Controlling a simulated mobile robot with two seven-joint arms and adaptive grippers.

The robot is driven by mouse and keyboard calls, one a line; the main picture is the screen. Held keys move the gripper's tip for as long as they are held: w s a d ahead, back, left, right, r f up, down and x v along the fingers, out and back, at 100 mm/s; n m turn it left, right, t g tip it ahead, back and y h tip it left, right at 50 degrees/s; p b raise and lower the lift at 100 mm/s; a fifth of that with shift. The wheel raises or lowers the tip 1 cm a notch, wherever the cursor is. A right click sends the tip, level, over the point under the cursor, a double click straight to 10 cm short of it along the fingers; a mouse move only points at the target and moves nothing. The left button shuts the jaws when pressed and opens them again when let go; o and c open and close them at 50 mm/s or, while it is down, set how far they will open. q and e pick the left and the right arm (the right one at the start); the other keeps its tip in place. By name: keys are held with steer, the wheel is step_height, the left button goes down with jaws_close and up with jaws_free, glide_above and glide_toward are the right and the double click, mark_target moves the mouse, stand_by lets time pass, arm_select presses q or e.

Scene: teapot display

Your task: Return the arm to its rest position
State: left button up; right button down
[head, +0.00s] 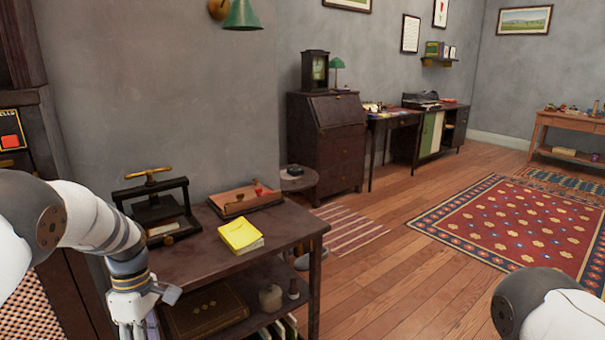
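My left arm comes in from the left edge and bends down in front of the dark wooden table (285,232). My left gripper (138,325) points down at the bottom edge, by the table's left front side. Its fingertips are cut off by the frame, so its opening does not show. My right arm shows only as a white and black link at the lower right corner. The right gripper is out of the picture.
On the table are a black press (158,212) with a brass handle, a wooden tray (246,199) and a yellow pad (240,236). The lower shelf holds a large brown book (205,310) and small jars. Open wood floor (395,265) lies to the right.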

arm_select(q)
steer(key=s+d+f+m+y, duration=0.15)
steer(key=s+f+m, duration=0.55)
steer(key=s+f, duration=0.95)
steer(key=s+d+r+m, duration=0.1)
steer(key=s+d+m, duration=0.1)
steer(key=s, duration=0.6)
steer(key=s+d+r+m, duration=0.2)
steer(key=s+m, duration=0.3)
steer(key=s, duration=0.4)
steer(key=s+d+r+m+h, duration=0.1)
steer(key=s+d+m, duration=0.1)
steer(key=s, duration=0.6)
steer(key=shift+s+r+m, duration=0.15)
steer(key=shift+r+m, duration=0.05)
steer(key=shift+m, duration=0.7)
